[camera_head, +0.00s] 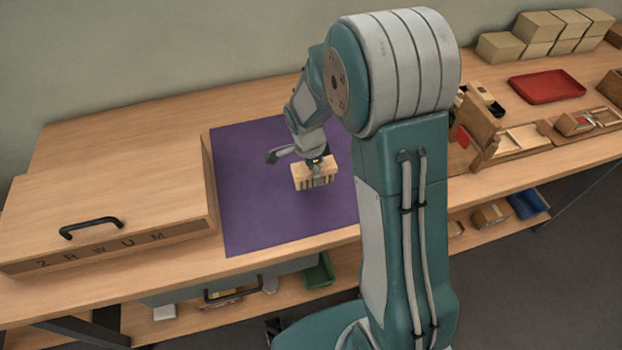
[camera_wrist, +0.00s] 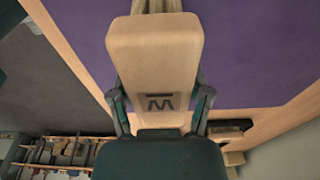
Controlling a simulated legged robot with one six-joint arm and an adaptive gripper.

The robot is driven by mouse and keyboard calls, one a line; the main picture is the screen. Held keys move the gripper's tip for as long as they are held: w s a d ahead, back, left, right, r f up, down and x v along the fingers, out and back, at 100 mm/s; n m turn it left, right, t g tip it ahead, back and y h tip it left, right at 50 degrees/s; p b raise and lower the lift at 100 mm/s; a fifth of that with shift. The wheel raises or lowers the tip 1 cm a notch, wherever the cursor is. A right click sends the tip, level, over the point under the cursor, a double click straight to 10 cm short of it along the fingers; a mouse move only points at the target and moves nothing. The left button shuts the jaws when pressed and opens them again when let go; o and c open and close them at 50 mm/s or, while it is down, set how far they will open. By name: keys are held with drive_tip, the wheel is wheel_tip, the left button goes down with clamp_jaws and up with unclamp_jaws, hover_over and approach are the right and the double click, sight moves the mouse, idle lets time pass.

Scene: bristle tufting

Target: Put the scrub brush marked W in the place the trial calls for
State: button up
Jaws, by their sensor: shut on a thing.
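A scrub brush (camera_head: 302,176) with a pale wooden block and bristle tufts shows over the purple mat (camera_head: 262,215). My gripper (camera_head: 319,173) is shut on it. In the wrist view the block of the brush (camera_wrist: 155,58) stands between my two fingers (camera_wrist: 160,112). Its face bears a dark mark that looks like a W with a bar above it, as seen in this view. The bristles are mostly hidden there behind the block. I cannot tell whether they touch the mat.
A wooden box (camera_head: 110,195) with a black handle and the characters 2 R W U M stands left. A drawer (camera_head: 232,286) is below the table edge. A red tray (camera_head: 546,87), wooden fixtures (camera_head: 484,125) and cartons (camera_head: 540,28) are right. The mat around the brush looks clear.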

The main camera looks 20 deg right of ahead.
sight(311, 180)
drive_tip(key=shift+a+f, duration=0.25)
drive_tip(key=shift+w+a+f, duration=0.1)
drive_tip(key=shift+a+f, duration=0.05)
drive_tip(key=shift+f, duration=1.6)
drive_tip(key=shift+f, duration=0.1)
drive_tip(key=o, duration=1.3)
